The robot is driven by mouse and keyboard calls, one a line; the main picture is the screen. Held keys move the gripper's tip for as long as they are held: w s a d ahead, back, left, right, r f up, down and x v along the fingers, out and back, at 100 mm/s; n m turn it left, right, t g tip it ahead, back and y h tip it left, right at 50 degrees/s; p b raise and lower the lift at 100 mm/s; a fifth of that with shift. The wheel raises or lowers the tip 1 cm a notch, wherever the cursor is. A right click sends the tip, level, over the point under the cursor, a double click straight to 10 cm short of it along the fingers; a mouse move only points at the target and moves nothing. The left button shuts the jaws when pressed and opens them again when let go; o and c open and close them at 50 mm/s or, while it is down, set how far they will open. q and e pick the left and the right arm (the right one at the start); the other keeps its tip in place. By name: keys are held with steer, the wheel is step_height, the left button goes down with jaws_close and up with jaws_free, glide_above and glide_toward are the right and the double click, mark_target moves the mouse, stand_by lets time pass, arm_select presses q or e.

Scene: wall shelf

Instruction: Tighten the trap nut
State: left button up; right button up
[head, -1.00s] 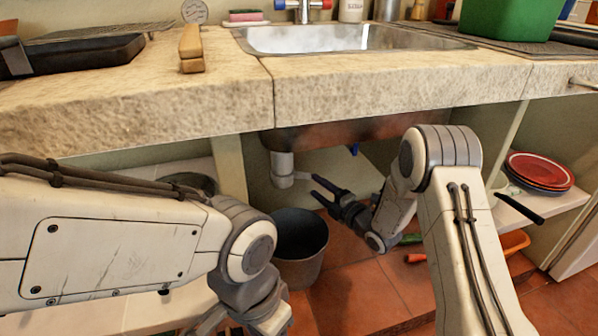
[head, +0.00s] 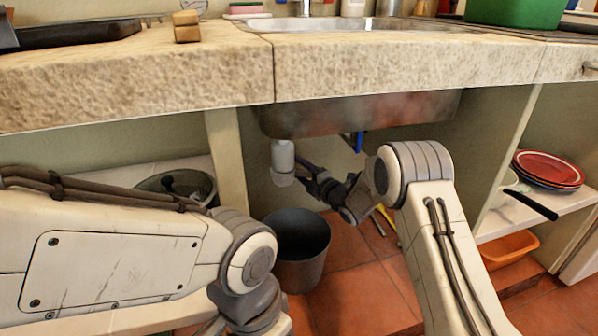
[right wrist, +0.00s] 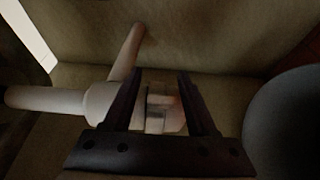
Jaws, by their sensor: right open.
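The white sink trap (head: 282,163) hangs under the sink basin, and its lower end is beside my right gripper (head: 304,170). In the right wrist view the pale trap body (right wrist: 100,101) has one pipe (right wrist: 40,98) running left and another (right wrist: 133,48) running up and back. The trap nut (right wrist: 158,104), partly lit, shows between the two dark fingers of my right gripper (right wrist: 160,76). The fingers are open and lie to either side of it in the picture; I cannot tell whether they touch it. My left arm is at the left, with its gripper out of view.
A dark bucket (head: 298,262) stands on the tiled floor below the trap. The stone counter edge (head: 400,70) and sink basin (head: 370,113) are overhead. A pot (head: 178,186) is on the left shelf; red plates (head: 548,169) and a pan handle (head: 531,205) are on the right.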

jaws_close()
steer(key=shift+s+f, duration=0.1)
stand_by(1.2)
